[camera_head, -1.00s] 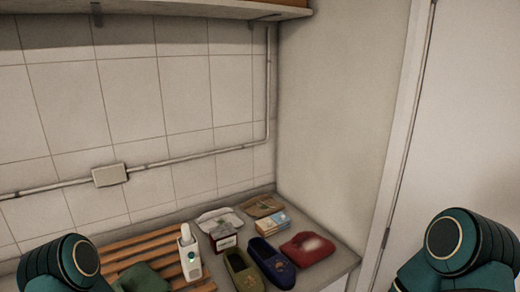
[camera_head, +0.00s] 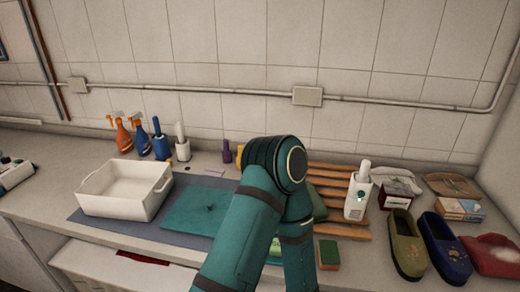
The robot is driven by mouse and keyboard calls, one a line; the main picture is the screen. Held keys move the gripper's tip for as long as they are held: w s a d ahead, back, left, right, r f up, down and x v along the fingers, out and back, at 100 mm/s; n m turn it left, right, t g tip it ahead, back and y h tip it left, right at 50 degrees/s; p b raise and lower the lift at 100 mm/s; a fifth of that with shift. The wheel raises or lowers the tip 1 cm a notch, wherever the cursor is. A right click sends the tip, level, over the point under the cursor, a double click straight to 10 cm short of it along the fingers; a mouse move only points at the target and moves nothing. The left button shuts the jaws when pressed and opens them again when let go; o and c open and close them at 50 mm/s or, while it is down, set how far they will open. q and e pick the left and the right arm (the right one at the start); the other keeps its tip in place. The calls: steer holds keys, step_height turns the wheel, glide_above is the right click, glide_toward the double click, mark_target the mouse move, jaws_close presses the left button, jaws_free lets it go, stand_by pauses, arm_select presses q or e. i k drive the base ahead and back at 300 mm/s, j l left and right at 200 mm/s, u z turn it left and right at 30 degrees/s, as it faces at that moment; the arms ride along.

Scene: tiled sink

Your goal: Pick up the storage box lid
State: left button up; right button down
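A white open storage box (camera_head: 108,202) stands on the counter at the left in the head view, on a dark blue-grey mat (camera_head: 150,228). Just right of it lies a flat teal square piece (camera_head: 190,212) with a small dark mark near its middle. I cannot tell for sure whether this is the storage box lid; no other clear lid shows. My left arm is bent in the middle of the picture and hides the teal piece's right side. Neither gripper is in view.
Spray bottles (camera_head: 142,137) and other bottles stand along the wall behind the box. Right of my arm are a wooden slatted rack (camera_head: 335,171), a white bottle (camera_head: 356,200), a sponge (camera_head: 328,254), slippers (camera_head: 405,245) and a red item (camera_head: 497,254). The counter left of the box is mostly bare.

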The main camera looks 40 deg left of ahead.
mark_target(200, 211)
steer(key=u, duration=2.5)
